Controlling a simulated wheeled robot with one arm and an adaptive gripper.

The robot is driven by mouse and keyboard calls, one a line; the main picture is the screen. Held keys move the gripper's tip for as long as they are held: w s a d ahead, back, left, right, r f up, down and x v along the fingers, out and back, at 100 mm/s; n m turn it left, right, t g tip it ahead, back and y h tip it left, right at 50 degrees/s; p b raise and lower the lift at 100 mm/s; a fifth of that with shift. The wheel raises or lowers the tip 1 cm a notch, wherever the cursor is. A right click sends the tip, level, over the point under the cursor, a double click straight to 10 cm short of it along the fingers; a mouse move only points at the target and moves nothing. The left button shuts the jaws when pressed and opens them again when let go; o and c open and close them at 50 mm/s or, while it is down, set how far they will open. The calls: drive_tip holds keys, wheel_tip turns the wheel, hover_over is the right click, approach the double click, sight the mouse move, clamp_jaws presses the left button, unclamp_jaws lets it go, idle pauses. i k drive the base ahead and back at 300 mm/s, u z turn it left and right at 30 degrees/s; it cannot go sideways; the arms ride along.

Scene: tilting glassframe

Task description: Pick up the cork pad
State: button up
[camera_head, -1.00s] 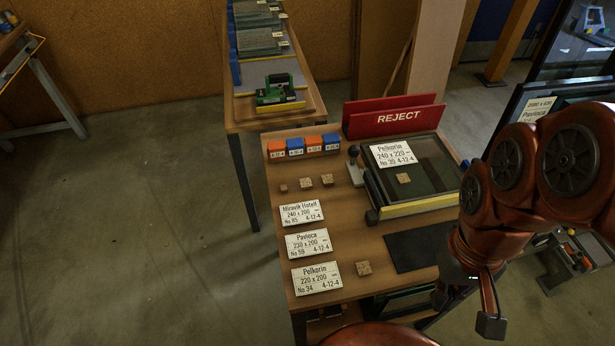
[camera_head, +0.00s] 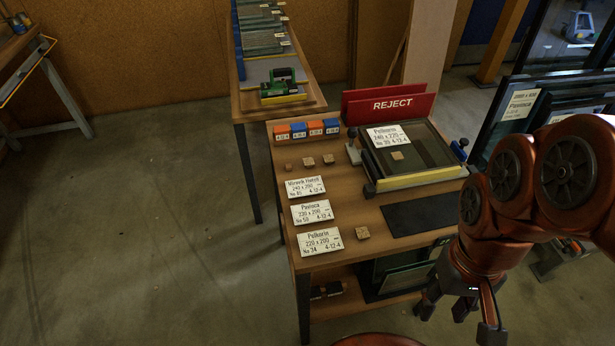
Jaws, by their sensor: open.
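Several small cork pads show in the head view. One cork pad (camera_head: 362,233) lies alone on the wooden table near its front, right of the lowest label card. Another cork pad (camera_head: 397,155) lies on the glass in the frame. A row of small cork pieces (camera_head: 308,162) lies behind the cards; the left one looks smaller. I cannot tell which pad the task means. My gripper (camera_head: 462,308) hangs open and empty at the lower right, beyond the table's front right part, apart from every pad.
The table (camera_head: 287,200) holds label cards (camera_head: 312,211), a dark mat (camera_head: 418,212), a glass frame with a yellow front bar (camera_head: 420,178), colored blocks (camera_head: 298,131) and a red REJECT rack (camera_head: 415,106). Glass panes stand on the shelf below. Open floor (camera_head: 150,220) lies left.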

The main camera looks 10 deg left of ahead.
sight(308, 161)
drive_tip(key=k, duration=0.6)
drive_tip(key=u, duration=2.3)
drive_tip(key=i, duration=2.85)
drive_tip(key=z, duration=2.9)
drive_tip(key=i, duration=0.55)
drive_tip(key=u, duration=0.05)
